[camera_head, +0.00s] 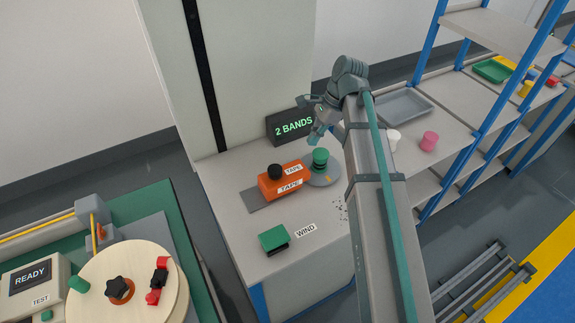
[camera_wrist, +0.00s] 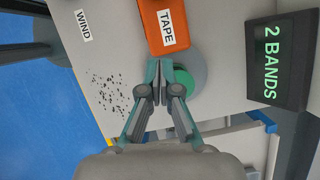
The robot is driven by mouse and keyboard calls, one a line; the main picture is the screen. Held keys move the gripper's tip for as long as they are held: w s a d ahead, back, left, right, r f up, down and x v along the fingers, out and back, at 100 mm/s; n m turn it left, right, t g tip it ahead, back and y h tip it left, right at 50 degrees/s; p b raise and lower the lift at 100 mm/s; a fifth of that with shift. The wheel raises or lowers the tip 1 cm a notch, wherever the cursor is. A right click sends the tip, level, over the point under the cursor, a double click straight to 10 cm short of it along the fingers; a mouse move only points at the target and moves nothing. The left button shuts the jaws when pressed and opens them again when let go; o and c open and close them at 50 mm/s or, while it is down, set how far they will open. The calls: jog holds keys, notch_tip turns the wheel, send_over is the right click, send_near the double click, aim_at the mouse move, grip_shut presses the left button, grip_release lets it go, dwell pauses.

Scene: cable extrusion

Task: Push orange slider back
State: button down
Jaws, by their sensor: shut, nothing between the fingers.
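The orange slider (camera_head: 285,184) is a box labelled TAPE with a black knob (camera_head: 275,171) on top. It sits on a grey rail plate (camera_head: 258,200) on the bench, close to a green spool (camera_head: 320,158) on a grey disc (camera_head: 326,176). In the wrist view the slider (camera_wrist: 163,22) is at the top, with the green spool (camera_wrist: 183,82) partly hidden behind my fingers. My gripper (camera_head: 314,128) is shut and empty. In the wrist view its fingertips (camera_wrist: 159,66) point at the slider's near end, over the spool; I cannot tell whether they touch anything.
A sign reading 2 BANDS (camera_head: 292,126) stands behind the spool. A green block (camera_head: 273,238) by the WIND label is on the front of the bench. A shelf with a grey tray (camera_head: 402,103) and a pink cup (camera_head: 430,140) is at the right. A round wooden reel (camera_head: 130,285) is at the left.

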jog(key=shift+f, duration=0.1)
jog(key=p, duration=0.2)
send_near(283, 176)
jog(key=f, duration=0.1)
jog(key=d+f, duration=0.1)
jog(key=f, duration=0.1)
jog(key=w+d+f, duration=0.1)
jog(key=shift+f, duration=0.2)
jog(key=a+p, duration=0.1)
jog(key=s+a, duration=0.1)
jog(key=a, duration=0.1)
jog(key=shift+p, duration=0.35)
jog(key=shift+s+a+f, duration=0.15)
jog(key=shift+a, duration=0.25)
jog(key=shift+s, duration=0.1)
